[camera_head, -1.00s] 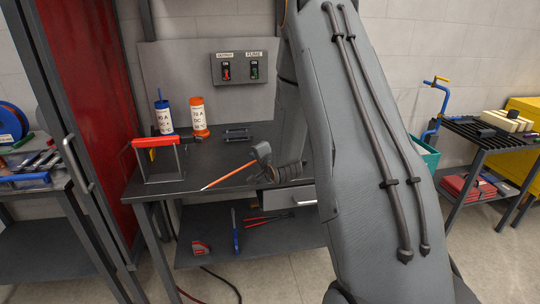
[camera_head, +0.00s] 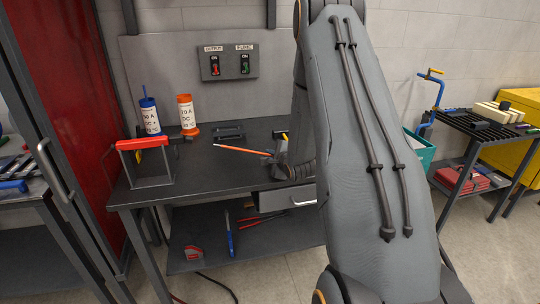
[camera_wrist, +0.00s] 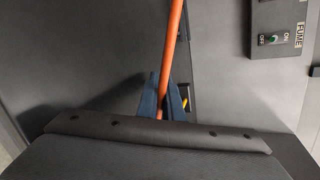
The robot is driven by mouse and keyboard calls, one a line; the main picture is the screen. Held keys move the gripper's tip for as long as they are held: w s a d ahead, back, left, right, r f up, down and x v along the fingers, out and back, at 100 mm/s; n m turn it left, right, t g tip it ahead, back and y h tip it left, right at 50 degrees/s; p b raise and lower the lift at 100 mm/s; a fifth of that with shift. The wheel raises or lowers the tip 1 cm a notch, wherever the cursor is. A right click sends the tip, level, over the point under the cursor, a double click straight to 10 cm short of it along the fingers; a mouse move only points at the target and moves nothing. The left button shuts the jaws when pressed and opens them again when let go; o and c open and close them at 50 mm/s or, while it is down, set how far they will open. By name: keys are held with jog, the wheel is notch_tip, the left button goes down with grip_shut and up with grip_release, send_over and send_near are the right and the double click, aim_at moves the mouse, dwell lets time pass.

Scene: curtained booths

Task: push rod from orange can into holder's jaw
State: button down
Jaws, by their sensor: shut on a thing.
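My gripper (camera_head: 279,154), partly hidden by my arm in the head view, is shut on an orange rod (camera_head: 243,150). The rod points left over the bench, slightly tilted with its free end higher. In the wrist view the orange rod (camera_wrist: 172,50) runs up between blue fingers (camera_wrist: 163,98). The orange can (camera_head: 188,115), a white-labelled tube with orange ends, stands upright at the back. A red-handled holder (camera_head: 143,143) lies across a dark stand (camera_head: 154,182) at the bench's left; its dark right end is near the cans. The rod's tip is apart from it.
A blue can (camera_head: 149,115) with a blue rod stands beside the orange can. A dark rack (camera_head: 229,133) lies on the bench (camera_head: 220,170). A switch panel (camera_head: 229,64) is on the back wall. The bench's front middle is clear.

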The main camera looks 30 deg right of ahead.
aim_at(248, 151)
jog(key=shift+s+r, duration=0.1)
jog(key=shift+w+a+r+p, duration=0.2)
jog(key=shift+w+a+r, duration=0.1)
jog(key=shift+a, duration=0.55)
jog(key=shift+w+a+r+p, duration=0.2)
jog(key=shift+a+r+p, duration=0.1)
jog(key=shift+a, duration=0.55)
jog(key=shift+w+a+r+p, duration=0.15)
jog(key=shift+w+a+r, duration=0.15)
jog(key=shift+a, duration=0.55)
jog(key=shift+w+a+r+p, duration=0.2)
jog(key=shift+a+r+p, duration=0.1)
jog(key=shift+a, duration=0.45)
jog(key=shift+w+a+r+p, duration=0.2)
jog(key=shift+a+r, duration=0.1)
jog(key=shift+a, duration=0.45)
dwell(0.3)
jog(key=c, duration=1.8)
grip_release()
jog(key=shift+c, duration=0.2)
jog(key=shift+s, duration=0.1)
jog(key=shift+b+v, duration=0.85)
jog(key=shift+v, duration=3)
